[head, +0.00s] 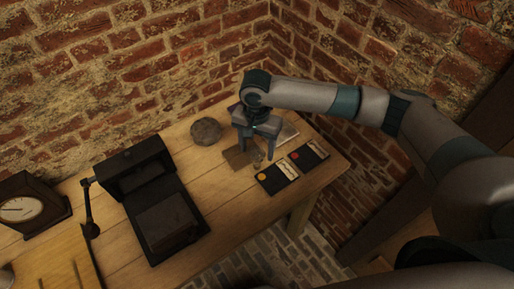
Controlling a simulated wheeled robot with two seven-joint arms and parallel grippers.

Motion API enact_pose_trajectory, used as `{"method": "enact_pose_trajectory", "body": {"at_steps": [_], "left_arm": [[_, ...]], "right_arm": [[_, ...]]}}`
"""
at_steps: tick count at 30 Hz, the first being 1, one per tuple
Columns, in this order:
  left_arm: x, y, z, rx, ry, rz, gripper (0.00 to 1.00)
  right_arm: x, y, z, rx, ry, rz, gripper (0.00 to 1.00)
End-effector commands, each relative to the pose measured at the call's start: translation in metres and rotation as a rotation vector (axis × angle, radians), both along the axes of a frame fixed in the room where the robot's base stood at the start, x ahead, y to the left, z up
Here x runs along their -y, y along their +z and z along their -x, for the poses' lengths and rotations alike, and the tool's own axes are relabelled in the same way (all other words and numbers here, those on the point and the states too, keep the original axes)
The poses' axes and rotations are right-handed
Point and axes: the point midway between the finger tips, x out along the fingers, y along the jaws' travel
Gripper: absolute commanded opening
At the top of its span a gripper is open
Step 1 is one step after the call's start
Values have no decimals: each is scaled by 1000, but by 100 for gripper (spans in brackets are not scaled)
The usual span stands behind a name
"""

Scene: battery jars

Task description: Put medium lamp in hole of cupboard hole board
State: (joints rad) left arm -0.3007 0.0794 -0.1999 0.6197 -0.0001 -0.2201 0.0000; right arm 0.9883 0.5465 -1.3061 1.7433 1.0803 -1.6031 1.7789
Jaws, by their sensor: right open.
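My right gripper (256,150) is open over the right part of the wooden table, fingers pointing down. A small brown board (235,158) lies by its left finger. A small greyish object (257,157) shows between and just below the fingers; it may be the medium lamp, but it is too small to tell. I cannot tell whether the brown board is the hole board, and no hole shows clearly. My left gripper is not in view.
Two dark cards, one with a yellow dot (277,178) and one with a red dot (309,156), lie near the table's right edge. A round stone-like object (206,131), an open black case (166,220) and a clock (27,207) stand further left. Brick walls close the back.

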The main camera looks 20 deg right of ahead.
Motion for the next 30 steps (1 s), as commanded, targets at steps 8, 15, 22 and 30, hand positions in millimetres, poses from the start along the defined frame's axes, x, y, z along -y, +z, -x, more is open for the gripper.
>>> {"method": "enact_pose_trajectory", "body": {"at_steps": [8,15,22,30], "left_arm": [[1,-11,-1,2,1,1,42],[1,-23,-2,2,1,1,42],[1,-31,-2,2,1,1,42],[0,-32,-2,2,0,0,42]], "right_arm": [[0,29,-1,4,-1,-2,60],[-1,72,-1,4,0,-2,60],[-1,107,-2,3,0,0,60],[-1,121,-1,0,-1,0,60]]}}
